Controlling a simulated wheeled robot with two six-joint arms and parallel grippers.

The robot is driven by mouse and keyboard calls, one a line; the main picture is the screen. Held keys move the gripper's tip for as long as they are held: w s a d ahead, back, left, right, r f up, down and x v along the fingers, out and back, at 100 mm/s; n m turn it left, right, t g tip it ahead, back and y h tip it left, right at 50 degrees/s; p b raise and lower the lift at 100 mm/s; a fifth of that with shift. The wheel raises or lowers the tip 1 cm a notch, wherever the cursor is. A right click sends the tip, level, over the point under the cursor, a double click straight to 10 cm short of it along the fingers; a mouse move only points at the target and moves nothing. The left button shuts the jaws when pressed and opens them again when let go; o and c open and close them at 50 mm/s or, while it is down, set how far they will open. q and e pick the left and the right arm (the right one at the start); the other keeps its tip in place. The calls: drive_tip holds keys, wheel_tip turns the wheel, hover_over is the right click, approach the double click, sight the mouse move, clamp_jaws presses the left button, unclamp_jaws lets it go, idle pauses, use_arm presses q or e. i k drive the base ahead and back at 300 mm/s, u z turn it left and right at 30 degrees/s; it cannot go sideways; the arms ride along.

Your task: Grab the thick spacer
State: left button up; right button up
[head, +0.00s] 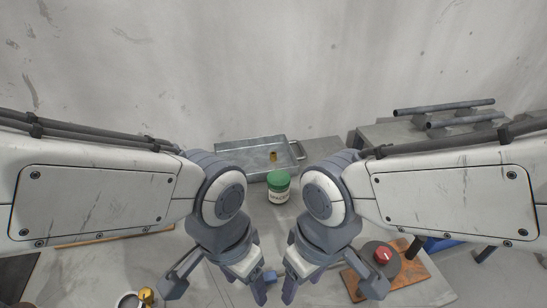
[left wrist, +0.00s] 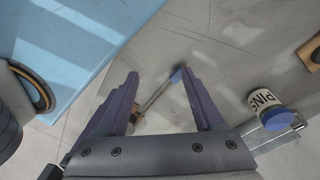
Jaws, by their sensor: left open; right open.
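I cannot tell for sure which thing is the thick spacer. A small brass-coloured cylinder (head: 273,156) stands in the grey metal tray (head: 232,170) at the back. A pale ring with a dark middle (head: 127,300) lies at the lower left edge of the head view, partly cut off, beside a small gold piece (head: 147,296). The left wrist view has a dark ring with a brownish inside (left wrist: 36,88) at the left. My left gripper (head: 218,285) is open and empty above the table; its fingers show in the left wrist view (left wrist: 158,72). My right gripper (head: 333,283) is open and empty.
A green-lidded jar (head: 278,187) stands in front of the tray. A red button on a dark base (head: 383,256) sits on a wooden board (head: 412,272) at right. A rack with metal rods (head: 445,108) stands back right. A blue-ended tool (left wrist: 158,95) lies below my left fingers.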

sight(272, 155)
drive_tip(key=k, duration=0.5)
drive_tip(key=z, duration=2.1)
drive_tip(key=i, duration=2.45)
drive_tip(key=u, duration=4.2)
drive_tip(key=i, duration=0.5)
drive_tip(key=z, duration=0.05)
